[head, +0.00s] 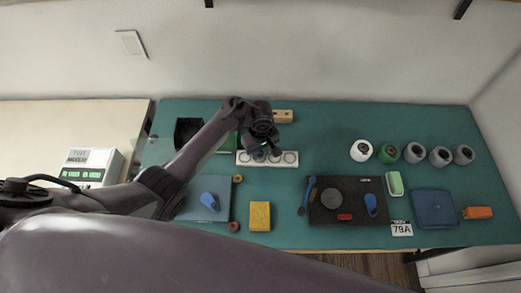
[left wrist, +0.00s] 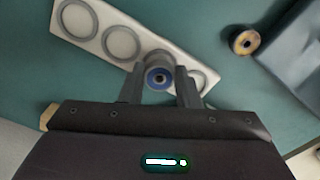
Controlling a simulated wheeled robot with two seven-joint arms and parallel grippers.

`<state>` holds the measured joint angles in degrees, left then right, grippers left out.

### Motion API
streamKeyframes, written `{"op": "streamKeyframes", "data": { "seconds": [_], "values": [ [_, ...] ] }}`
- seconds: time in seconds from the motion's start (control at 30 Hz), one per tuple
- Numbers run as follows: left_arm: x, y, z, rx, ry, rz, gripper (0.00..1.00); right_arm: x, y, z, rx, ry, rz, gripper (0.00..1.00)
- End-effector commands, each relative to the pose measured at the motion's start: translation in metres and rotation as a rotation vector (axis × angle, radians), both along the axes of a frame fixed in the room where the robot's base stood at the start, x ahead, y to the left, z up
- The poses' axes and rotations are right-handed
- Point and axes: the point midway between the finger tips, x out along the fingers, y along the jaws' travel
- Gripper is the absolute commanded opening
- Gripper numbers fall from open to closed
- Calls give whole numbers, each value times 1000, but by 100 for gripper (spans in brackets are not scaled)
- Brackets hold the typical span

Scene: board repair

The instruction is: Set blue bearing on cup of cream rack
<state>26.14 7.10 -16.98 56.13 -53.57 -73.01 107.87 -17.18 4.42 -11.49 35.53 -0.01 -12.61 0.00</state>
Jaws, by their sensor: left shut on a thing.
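The cream rack (head: 291,158) lies near the middle of the teal mat, with a row of round ring-shaped cups. It also crosses the upper part of the left wrist view (left wrist: 141,31). My left gripper (head: 262,148) is over the rack, pointing down. In the left wrist view its two fingers (left wrist: 160,88) are shut on the blue bearing (left wrist: 152,86), a blue ring with a dark centre. The bearing is over the rack's row of cups, partly covering it; I cannot tell whether it touches a cup. My right gripper is not in view.
A ring with a yellow face (left wrist: 246,42) stands near the rack. A yellow block (head: 260,217) and a red ring (head: 233,226) lie in front. A wooden block (head: 283,116) is behind the rack. A black board (head: 336,187) and several rolls (head: 414,153) are to the right.

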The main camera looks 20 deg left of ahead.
Motion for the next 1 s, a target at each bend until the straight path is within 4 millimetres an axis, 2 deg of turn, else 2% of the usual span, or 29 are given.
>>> {"op": "streamKeyframes", "data": {
  "seconds": [1.0],
  "values": [
    [0,0,-9,0,0,1,13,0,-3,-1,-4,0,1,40]
  ]
}}
